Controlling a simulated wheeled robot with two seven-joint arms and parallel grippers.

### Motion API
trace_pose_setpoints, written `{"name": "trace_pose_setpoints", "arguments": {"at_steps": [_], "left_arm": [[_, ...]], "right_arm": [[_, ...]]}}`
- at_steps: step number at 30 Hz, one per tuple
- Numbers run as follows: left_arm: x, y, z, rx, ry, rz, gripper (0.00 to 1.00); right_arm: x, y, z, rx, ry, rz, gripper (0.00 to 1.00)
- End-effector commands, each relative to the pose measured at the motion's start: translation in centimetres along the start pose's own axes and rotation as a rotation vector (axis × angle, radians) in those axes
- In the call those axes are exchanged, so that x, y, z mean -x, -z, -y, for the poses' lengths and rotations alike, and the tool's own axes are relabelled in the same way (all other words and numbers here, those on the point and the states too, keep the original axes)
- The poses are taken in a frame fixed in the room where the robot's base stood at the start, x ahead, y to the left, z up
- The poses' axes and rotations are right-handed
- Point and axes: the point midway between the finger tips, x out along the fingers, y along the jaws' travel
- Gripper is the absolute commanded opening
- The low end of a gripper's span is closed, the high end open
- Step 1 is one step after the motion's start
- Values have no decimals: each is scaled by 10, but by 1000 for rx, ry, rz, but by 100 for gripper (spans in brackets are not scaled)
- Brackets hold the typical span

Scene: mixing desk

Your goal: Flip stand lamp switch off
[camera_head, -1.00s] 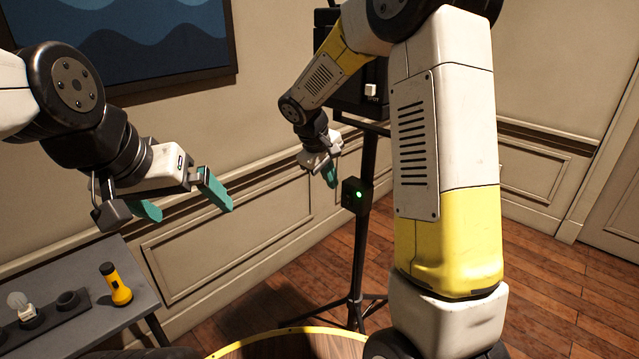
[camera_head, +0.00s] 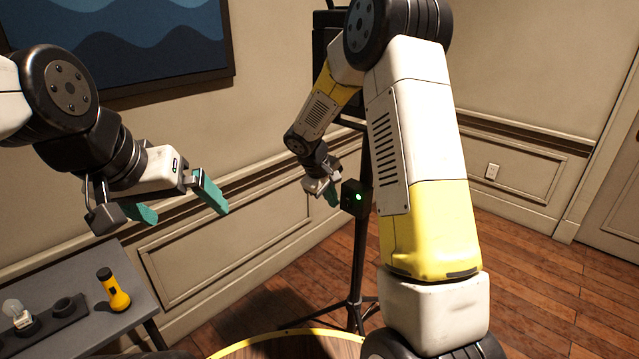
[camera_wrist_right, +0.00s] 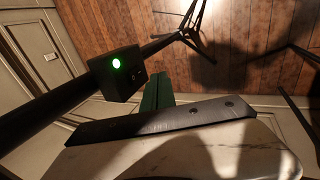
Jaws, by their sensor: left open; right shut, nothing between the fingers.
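The stand lamp has a thin black pole (camera_head: 357,265) on a tripod, with a dark head partly hidden behind my right arm. A small black switch box (camera_head: 356,199) with a lit green light is mounted on the pole; it also shows in the right wrist view (camera_wrist_right: 125,85). My right gripper (camera_head: 334,198) is shut and empty, just left of the box in the head view. In the right wrist view its teal fingers (camera_wrist_right: 157,92) are close beside the box; contact cannot be told. My left gripper (camera_head: 190,215) is open and empty, above the grey table, away from the lamp.
The grey table (camera_head: 88,262) at lower left holds a yellow flashlight (camera_head: 114,292) and a dark holder with a bulb (camera_head: 17,313). A round yellow-rimmed surface (camera_head: 285,336) is at the bottom. The wooden floor (camera_head: 540,285) on the right is clear.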

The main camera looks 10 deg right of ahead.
Motion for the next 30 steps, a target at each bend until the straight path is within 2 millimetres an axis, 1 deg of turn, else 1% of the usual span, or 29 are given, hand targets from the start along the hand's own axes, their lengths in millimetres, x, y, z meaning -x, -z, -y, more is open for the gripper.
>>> {"name": "trace_pose_setpoints", "arguments": {"at_steps": [1,4,6,7,12,16,25,28,30], "left_arm": [[0,0,0,0,0,0,100],[0,0,0,0,0,0,100],[0,0,0,0,0,0,100],[0,0,0,0,0,0,100],[0,0,0,0,0,0,100],[0,0,0,0,0,0,100],[0,0,0,0,0,0,100],[0,0,0,0,0,0,100],[0,0,0,0,0,0,100]], "right_arm": [[-12,-1,0,0,2,4,0],[-31,0,0,0,1,3,0],[-32,0,-15,-7,-1,-1,0],[-33,0,-20,-6,-1,-1,0],[-38,0,-34,-3,-1,-1,0],[-39,0,-38,-1,-1,-1,0],[-39,0,-39,-1,-1,-1,0],[-40,0,-46,-4,-1,-1,0],[-40,1,-46,0,-1,-1,0]]}}
